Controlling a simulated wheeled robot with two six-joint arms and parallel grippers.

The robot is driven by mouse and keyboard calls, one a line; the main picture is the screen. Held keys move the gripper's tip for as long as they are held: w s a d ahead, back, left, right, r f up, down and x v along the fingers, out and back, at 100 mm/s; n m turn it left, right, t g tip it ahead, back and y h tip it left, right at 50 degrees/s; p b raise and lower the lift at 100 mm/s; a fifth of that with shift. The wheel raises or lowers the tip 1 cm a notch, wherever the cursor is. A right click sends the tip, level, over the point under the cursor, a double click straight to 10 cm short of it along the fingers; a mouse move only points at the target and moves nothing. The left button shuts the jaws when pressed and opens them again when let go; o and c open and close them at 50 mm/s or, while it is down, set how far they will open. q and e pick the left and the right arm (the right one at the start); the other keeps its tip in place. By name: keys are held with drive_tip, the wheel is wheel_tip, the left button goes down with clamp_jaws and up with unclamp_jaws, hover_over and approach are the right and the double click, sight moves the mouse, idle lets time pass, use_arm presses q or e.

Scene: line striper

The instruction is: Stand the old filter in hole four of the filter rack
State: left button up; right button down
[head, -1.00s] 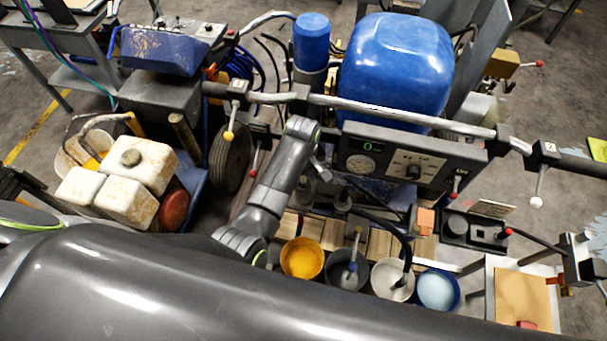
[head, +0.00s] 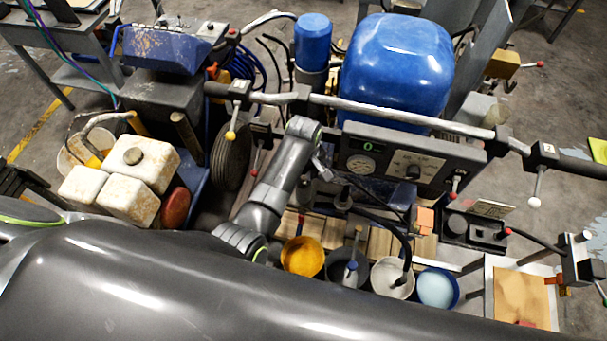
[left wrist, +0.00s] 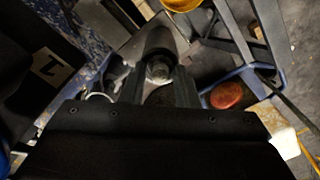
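My left gripper (head: 324,172) is at the end of the grey arm, in front of the machine's control panel; its fingers are small and partly hidden there. In the left wrist view the left gripper (left wrist: 159,84) has its two fingers apart. A dark cylinder (left wrist: 158,45) with a round metal fitting on its near end lies between or just beyond the tips. I cannot tell whether the fingers grip it, or whether it is the old filter. A plate marked 1 (left wrist: 48,66) shows at the left. I cannot make out the filter rack or hole four. My right gripper is not in view.
The handlebar (head: 400,115) and control panel (head: 410,160) stand close to my left arm. An orange bucket (head: 302,256), a white bucket (head: 391,278) and a blue-rimmed bucket (head: 437,288) stand below. White cans (head: 142,165) and a wheel (head: 231,157) are at left.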

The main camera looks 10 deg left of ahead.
use_arm(q)
clamp_jaws()
drive_tip(key=shift+r, duration=0.75)
wheel_tip(320, 180, up, 10)
drive_tip(key=shift+r, duration=0.25)
idle(1.6)
